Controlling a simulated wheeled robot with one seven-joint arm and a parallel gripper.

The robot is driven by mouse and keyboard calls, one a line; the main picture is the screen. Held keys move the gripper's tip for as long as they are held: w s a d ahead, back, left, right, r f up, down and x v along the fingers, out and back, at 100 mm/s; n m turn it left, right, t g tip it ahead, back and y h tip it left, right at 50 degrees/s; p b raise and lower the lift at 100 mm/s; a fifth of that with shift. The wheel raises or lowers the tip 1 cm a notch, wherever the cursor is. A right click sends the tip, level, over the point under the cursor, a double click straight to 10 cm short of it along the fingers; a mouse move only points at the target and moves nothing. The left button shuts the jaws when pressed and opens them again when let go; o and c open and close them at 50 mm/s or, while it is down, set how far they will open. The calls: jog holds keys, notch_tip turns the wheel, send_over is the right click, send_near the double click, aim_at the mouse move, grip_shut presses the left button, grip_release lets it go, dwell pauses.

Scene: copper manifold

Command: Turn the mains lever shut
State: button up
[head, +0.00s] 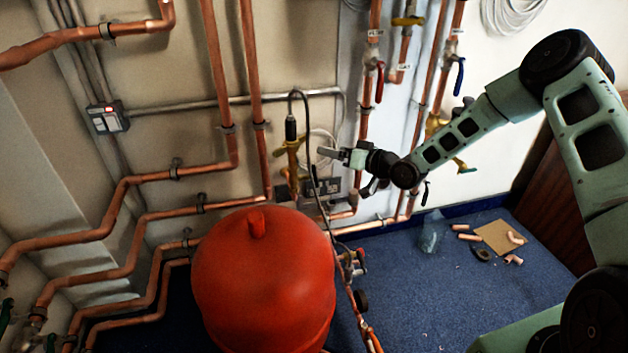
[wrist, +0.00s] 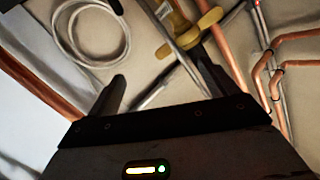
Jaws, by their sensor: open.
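Two lever valves show on the copper pipes in the head view. One has a red lever (head: 379,82) hanging down, the other a blue lever (head: 459,76) hanging down. Small white labels hang by them, too small to read, so I cannot tell which is the mains lever. My gripper (head: 342,172) is open and empty, pointing left near the wall, below and left of the red lever and apart from it. In the wrist view my gripper (wrist: 160,88) has its two fingers spread, with neither lever clearly in view.
A brass fitting (head: 291,147) with a black hose is left of my gripper; a brass piece (wrist: 188,25) shows by a finger in the wrist view. A red tank (head: 262,280) stands below left. Copper pipes cross the wall. Pipe offcuts lie by a cardboard piece (head: 492,240) on blue carpet.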

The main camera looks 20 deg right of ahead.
aim_at(314, 177)
jog(key=s+d+f+n+g+b, duration=0.1)
jog(key=d+f+n+g, duration=0.2)
jog(key=n, duration=0.8)
jog(key=s+d+f+n+g+b, duration=0.15)
jog(key=d+f+n, duration=0.25)
jog(key=n, duration=0.6)
jog(key=shift+y, duration=0.4)
jog(key=b+x, duration=0.2)
jog(key=x, duration=1.4)
jog(key=shift+w+a+b, duration=0.2)
jog(key=shift+w+b, duration=0.1)
jog(key=shift+b, duration=0.05)
jog(key=c, duration=1)
